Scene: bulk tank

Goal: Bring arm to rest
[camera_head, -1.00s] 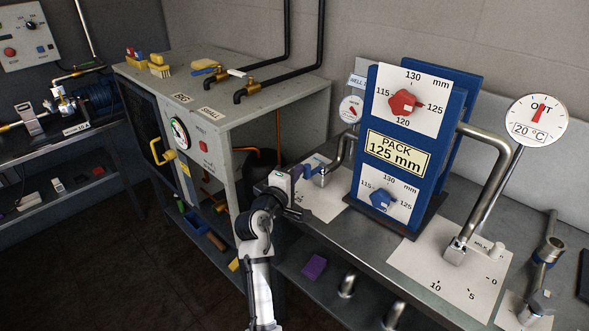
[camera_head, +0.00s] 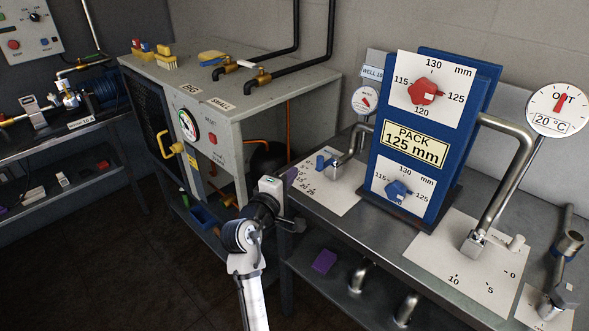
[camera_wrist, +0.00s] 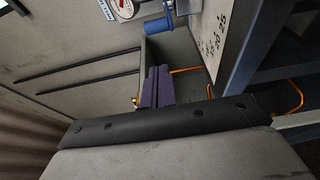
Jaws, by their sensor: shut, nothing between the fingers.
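My gripper (camera_head: 292,174) is at the left end of the steel bench, in front of the white scale plate (camera_head: 318,187). Its purple fingers also show in the wrist view (camera_wrist: 157,75), closed together with nothing between them. My arm reaches up from the bottom of the head view and is bent at the elbow. A blue valve handle (camera_head: 322,162) on the bent pipe lies just beyond the gripper. In the wrist view the handle (camera_wrist: 158,26) is apart from the fingers.
The blue pack panel (camera_head: 404,135) stands on the bench (camera_head: 385,245) to the right. The grey cabinet (camera_head: 225,110) with a yellow handle (camera_head: 172,147) is at left. A purple block (camera_head: 324,262) lies on the lower shelf. Dark floor is clear at front left.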

